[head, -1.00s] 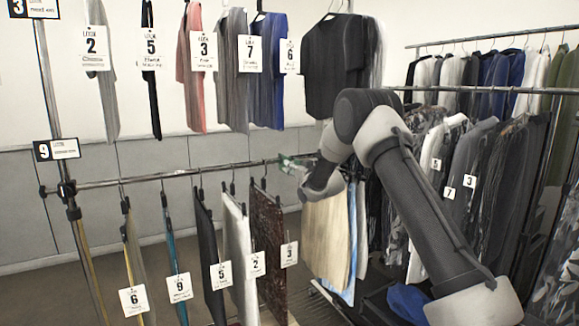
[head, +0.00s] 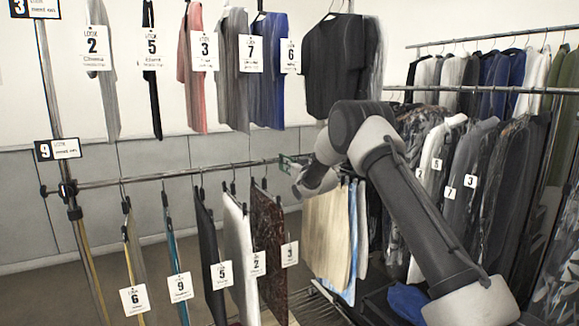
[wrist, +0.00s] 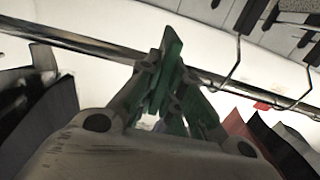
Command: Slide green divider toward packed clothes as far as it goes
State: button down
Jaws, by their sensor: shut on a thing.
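The green divider (head: 288,164) is on the lower rail (head: 130,180), just right of the brown patterned garment tagged 3 (head: 267,245). My gripper (head: 299,183) is at the divider, on its right side in the head view. In the wrist view, my gripper (wrist: 168,92) is closed around the green divider (wrist: 171,48), whose upper end sticks out past the fingers beside the rail (wrist: 85,45). Close-set beige (head: 327,235) and blue garments hang right of the divider, partly behind my arm. Their hangers are hidden by the arm.
Left of the divider, several tagged garments hang with gaps, including a white one (head: 237,250) and a teal one (head: 175,260). An upper row of clothes hangs above, including a black shirt (head: 335,65). A full rack (head: 470,90) stands at the right.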

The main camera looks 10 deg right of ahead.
jog(key=w+d, duration=0.2)
jog(key=d, duration=0.6)
jog(key=w+d, duration=0.3)
jog(key=d, duration=0.4)
jog(key=shift+d, duration=0.35)
jog(key=c, duration=1.6)
grip_release()
jog(key=shift+d, duration=0.1)
jog(key=shift+o, duration=0.2)
jog(key=v, duration=1.2)
